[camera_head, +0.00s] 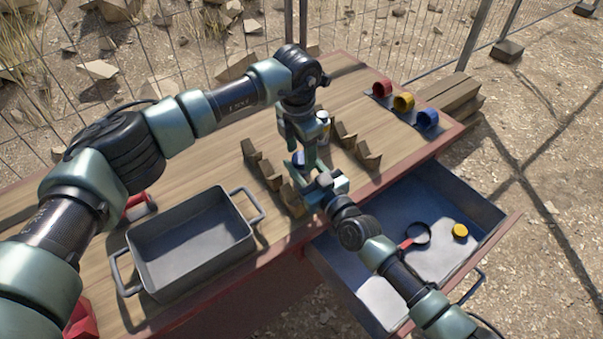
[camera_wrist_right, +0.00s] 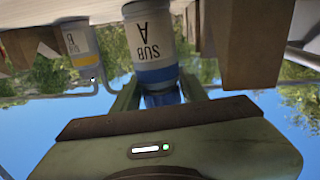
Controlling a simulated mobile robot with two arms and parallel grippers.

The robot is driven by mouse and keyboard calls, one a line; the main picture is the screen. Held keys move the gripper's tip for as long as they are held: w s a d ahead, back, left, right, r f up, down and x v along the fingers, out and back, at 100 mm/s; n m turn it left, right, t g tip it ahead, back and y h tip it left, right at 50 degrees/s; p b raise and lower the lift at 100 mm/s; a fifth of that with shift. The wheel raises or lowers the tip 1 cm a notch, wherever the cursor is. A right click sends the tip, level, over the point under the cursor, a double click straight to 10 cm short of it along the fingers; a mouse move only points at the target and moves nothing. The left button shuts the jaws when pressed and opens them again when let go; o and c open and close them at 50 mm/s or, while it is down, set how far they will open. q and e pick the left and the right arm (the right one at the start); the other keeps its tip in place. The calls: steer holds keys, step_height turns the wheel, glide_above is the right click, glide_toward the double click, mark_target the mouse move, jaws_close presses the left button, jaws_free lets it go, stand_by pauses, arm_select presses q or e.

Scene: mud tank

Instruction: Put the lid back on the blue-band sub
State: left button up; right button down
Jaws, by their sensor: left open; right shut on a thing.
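The blue-band sub (camera_wrist_right: 152,45), a white can marked SUB A, appears upside down in the right wrist view, its blue band towards my right gripper (camera_wrist_right: 160,95). That gripper is shut on a dark blue lid (camera_wrist_right: 163,98) at the band end; I cannot tell whether the lid is seated or just apart from it. In the head view my right gripper (camera_head: 304,168) is at the wooden racks, with a bit of blue (camera_head: 298,159) between its fingers. My left gripper (camera_head: 301,138) is open, pointing down just behind it. The arms mostly hide the sub there.
A yellow-band sub (camera_wrist_right: 78,42) stands nearby. Notched wooden racks (camera_head: 262,166) flank the work spot. A grey handled tray (camera_head: 190,243) sits at left. The open drawer (camera_head: 455,190) holds a black ring tool (camera_head: 417,234) and yellow lid (camera_head: 460,231).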

arm_select(q)
steer(key=shift+f, duration=0.6)
jaws_close()
steer(key=m, duration=0.3)
steer(key=shift+o, duration=0.4)
jaws_free()
